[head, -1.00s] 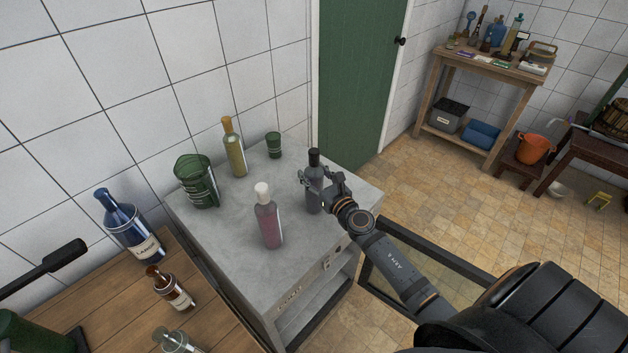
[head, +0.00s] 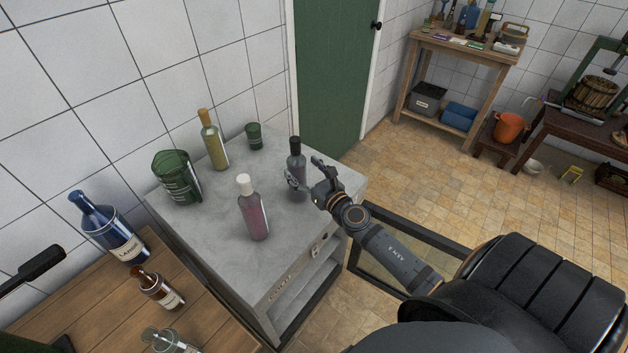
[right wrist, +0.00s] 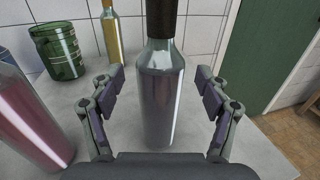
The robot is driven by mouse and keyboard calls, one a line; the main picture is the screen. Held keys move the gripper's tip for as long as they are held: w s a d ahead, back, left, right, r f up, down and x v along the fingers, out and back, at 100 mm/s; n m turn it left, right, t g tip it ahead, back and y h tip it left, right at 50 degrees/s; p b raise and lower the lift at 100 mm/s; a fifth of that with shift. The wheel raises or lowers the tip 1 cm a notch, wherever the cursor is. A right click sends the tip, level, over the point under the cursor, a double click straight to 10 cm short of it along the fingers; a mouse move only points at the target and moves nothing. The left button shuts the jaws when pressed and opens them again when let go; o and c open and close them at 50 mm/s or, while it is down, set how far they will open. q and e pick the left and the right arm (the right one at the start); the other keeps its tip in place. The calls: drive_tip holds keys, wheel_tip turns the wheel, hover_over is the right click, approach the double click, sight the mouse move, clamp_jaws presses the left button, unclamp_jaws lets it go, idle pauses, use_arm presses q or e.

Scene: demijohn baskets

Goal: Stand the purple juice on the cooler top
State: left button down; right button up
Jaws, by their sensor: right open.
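The bottle with the black cap (head: 297,160), its body dark grey-purple and seemingly the purple juice, stands upright on the grey cooler top (head: 222,222), near its right side. My right gripper (head: 303,173) is open at this bottle, from the right and front. In the right wrist view the bottle (right wrist: 162,95) stands centred between the spread fingers (right wrist: 162,92), with a gap showing on each side. Its base is on the grey surface. My left gripper is not in view.
A pink-red bottle with a white cap (head: 253,212) stands close by on the cooler. A yellow bottle (head: 213,142), a green tub (head: 176,178) and a green cup (head: 254,136) stand further back. A wooden table (head: 130,310) with bottles adjoins at left.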

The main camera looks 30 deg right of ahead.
drive_tip(key=s+b, duration=0.3)
drive_tip(key=s, duration=0.5)
drive_tip(key=shift+s+d, duration=0.15)
drive_tip(key=shift+d, duration=0.1)
drive_tip(key=shift+d, duration=0.1)
